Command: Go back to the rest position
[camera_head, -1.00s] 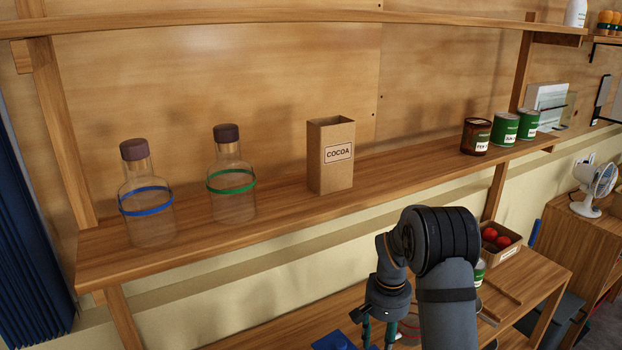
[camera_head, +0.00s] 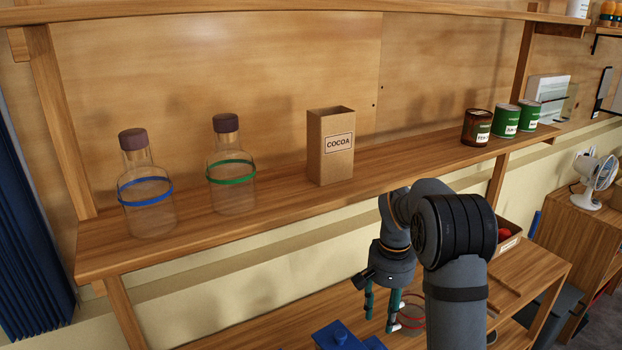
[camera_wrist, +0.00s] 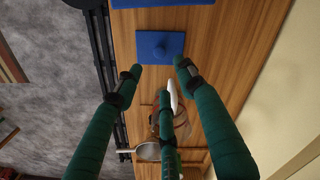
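My gripper (camera_head: 380,322) hangs below the upper shelf, above the lower wooden surface, at the lower right of the head view. In the wrist view its green fingers (camera_wrist: 158,82) are spread apart with nothing held between them. A blue object with a round knob (camera_wrist: 161,47) lies on the wood beyond the fingertips. It also shows in the head view (camera_head: 338,336), left of the fingers.
The upper shelf (camera_head: 270,212) holds two clear bottles (camera_head: 147,205) (camera_head: 232,188), a cocoa box (camera_head: 330,147) and several cans (camera_head: 507,121). A box with red items (camera_head: 506,237) and a metal pan (camera_wrist: 148,151) are below. A fan (camera_head: 597,175) stands at right.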

